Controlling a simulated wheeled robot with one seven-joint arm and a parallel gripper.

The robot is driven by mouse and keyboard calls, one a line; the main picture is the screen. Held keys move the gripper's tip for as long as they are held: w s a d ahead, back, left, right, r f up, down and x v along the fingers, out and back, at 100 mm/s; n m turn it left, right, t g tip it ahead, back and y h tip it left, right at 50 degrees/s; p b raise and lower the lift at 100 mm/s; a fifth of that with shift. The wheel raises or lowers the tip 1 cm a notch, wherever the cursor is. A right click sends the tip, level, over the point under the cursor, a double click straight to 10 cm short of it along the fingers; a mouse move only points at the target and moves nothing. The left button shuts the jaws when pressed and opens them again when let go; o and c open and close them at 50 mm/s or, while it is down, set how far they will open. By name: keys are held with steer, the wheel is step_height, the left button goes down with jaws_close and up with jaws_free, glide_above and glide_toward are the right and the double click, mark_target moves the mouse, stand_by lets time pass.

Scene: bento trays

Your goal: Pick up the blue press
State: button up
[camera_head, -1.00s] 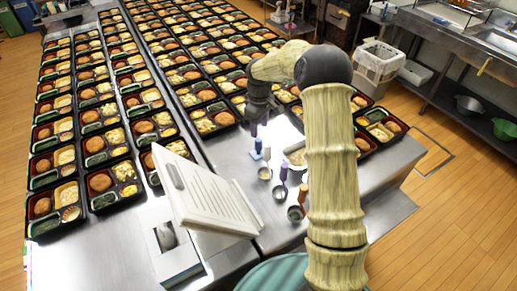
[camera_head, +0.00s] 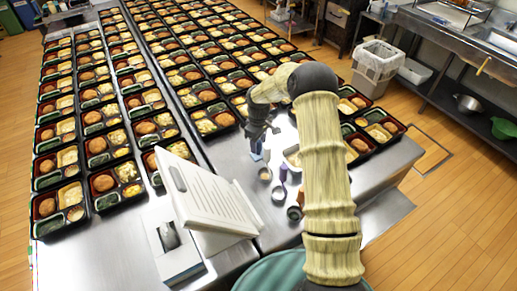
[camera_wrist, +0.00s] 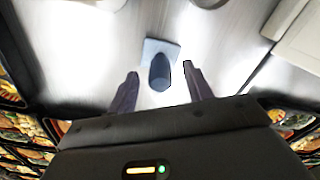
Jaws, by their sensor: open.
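The blue press stands on the steel counter, with a dark blue knob-like handle (camera_wrist: 160,72) and a pale blue square base plate (camera_wrist: 155,46) in the wrist view. In the head view the press (camera_head: 257,154) is small and partly hidden just below my gripper (camera_head: 259,138). In the wrist view my gripper (camera_wrist: 160,80) is open and empty. Its two fingers are on either side of the handle in the picture, with a gap on both sides. I cannot tell exactly how far above the press the fingertips are.
Several measuring scoops, one with a purple handle (camera_head: 283,174), stand just right of the press. A white tilted panel (camera_head: 205,195) stands to the left. Rows of filled bento trays (camera_head: 206,121) cover the counter behind. Some bare steel (camera_head: 236,163) lies beside the press.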

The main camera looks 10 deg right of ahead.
steer(key=shift+f, duration=0.65)
steer(key=shift+c, duration=0.2)
steer(key=c, duration=1)
